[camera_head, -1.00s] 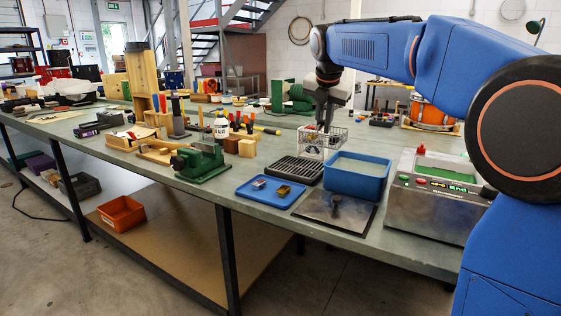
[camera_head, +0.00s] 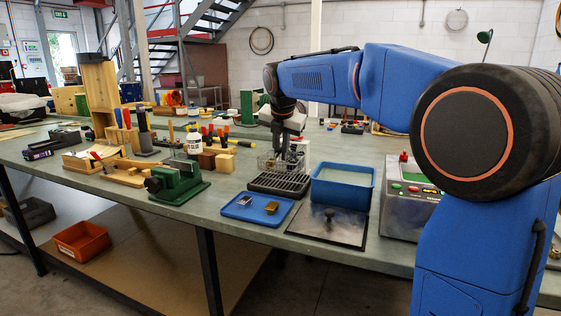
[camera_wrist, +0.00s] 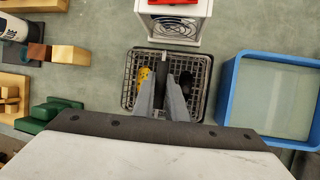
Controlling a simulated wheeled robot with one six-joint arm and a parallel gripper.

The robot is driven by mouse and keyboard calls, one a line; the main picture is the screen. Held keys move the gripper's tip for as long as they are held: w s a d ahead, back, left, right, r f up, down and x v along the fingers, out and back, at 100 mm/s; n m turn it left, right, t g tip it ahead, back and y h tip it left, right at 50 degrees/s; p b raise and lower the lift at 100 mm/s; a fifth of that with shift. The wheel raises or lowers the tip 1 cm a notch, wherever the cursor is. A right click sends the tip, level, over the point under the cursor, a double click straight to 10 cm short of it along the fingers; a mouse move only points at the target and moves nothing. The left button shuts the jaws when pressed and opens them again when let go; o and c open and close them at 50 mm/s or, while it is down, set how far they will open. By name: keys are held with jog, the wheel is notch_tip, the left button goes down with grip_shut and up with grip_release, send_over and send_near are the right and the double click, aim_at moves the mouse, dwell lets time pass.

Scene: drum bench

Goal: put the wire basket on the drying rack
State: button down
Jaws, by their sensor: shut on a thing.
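The wire basket (camera_head: 268,162) is a small silver mesh basket, hanging from my gripper (camera_head: 287,158) in the head view. The black ribbed drying rack (camera_head: 279,185) lies on the bench, and the basket shows just above its back edge. Whether they touch is unclear. In the wrist view the basket (camera_wrist: 203,82) is below my gripper (camera_wrist: 162,88). The fingers are closed at its middle upright part, with a yellow thing (camera_wrist: 143,76) and a dark thing inside.
A blue tub (camera_head: 343,185) stands close right of the rack. A blue tray (camera_head: 257,208) with two small blocks and a metal plate lie in front. A green vise (camera_head: 180,180) and wooden blocks are left. A white box (camera_wrist: 180,22) stands behind the basket.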

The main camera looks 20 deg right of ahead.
jog(key=shift+f, duration=1.5)
jog(key=shift+f, duration=0.15)
jog(key=c, duration=1.8)
grip_release()
jog(key=shift+o, duration=0.2)
jog(key=d+v, duration=0.1)
jog(key=v, duration=1.1)
jog(key=shift+a, duration=0.45)
